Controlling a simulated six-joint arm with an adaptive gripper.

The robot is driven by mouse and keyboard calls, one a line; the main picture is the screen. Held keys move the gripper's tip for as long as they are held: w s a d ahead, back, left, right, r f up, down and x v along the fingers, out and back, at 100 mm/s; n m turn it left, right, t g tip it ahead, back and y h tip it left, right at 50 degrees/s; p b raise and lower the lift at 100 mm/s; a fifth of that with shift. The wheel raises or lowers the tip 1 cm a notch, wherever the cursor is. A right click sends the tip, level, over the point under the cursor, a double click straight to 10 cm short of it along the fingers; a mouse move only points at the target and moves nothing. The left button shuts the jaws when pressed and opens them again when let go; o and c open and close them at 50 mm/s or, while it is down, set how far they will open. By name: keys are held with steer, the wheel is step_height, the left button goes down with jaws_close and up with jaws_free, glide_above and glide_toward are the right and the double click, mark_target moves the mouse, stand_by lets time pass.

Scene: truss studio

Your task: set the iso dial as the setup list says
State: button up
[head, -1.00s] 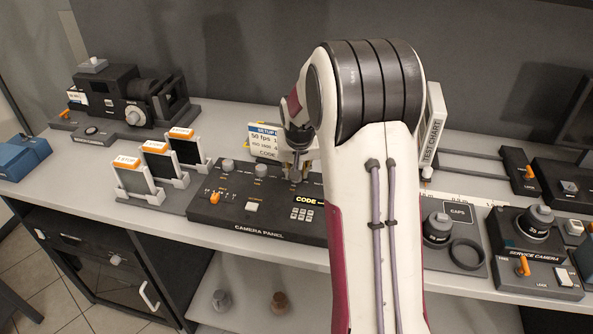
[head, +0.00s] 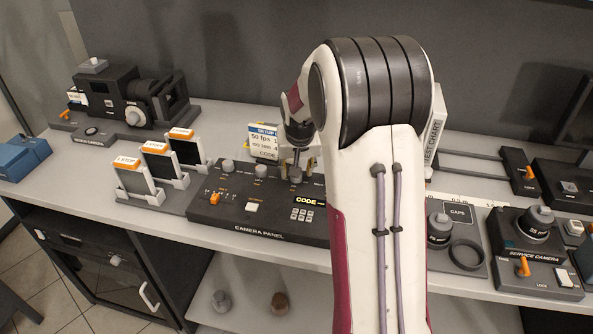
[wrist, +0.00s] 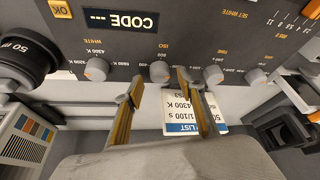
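The camera panel (head: 225,218) is a dark box on the bench. Its ISO dial (wrist: 160,72) is a grey knob between the WHITE dial (wrist: 96,70) and the TIME dial (wrist: 213,76) in the wrist view, which shows the panel upside down. My gripper (wrist: 159,84) is open, with one fingertip on each side of the ISO dial and visible gaps to it. I cannot tell how far down the fingers reach. The setup list (head: 262,139) stands behind the panel, partly hidden by my gripper. Its ISO line is too small to read surely.
Framed filter plates (head: 136,177) stand left of the panel. A code display (wrist: 122,20) and OK key (wrist: 60,9) are on the panel. A lens (wrist: 22,52) is near the wrist view's left edge. A test chart (head: 436,135) stands right of my arm.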

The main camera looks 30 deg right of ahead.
steer(key=v, duration=1)
steer(key=shift+r, duration=0.15)
stand_by(0.4)
steer(key=s+a+r+n, duration=0.1)
steer(key=s+a, duration=0.5)
steer(key=s, duration=0.3)
steer(key=s+a+r+n+t+y, duration=0.1)
steer(key=s+a+r+n, duration=0.1)
steer(key=s+a, duration=0.5)
steer(key=s+a+r+n+y, duration=0.1)
steer(key=s+a+n, duration=0.1)
steer(key=s+a, duration=0.5)
steer(key=shift+s+r+t, duration=0.3)
steer(key=shift+s, duration=2.65)
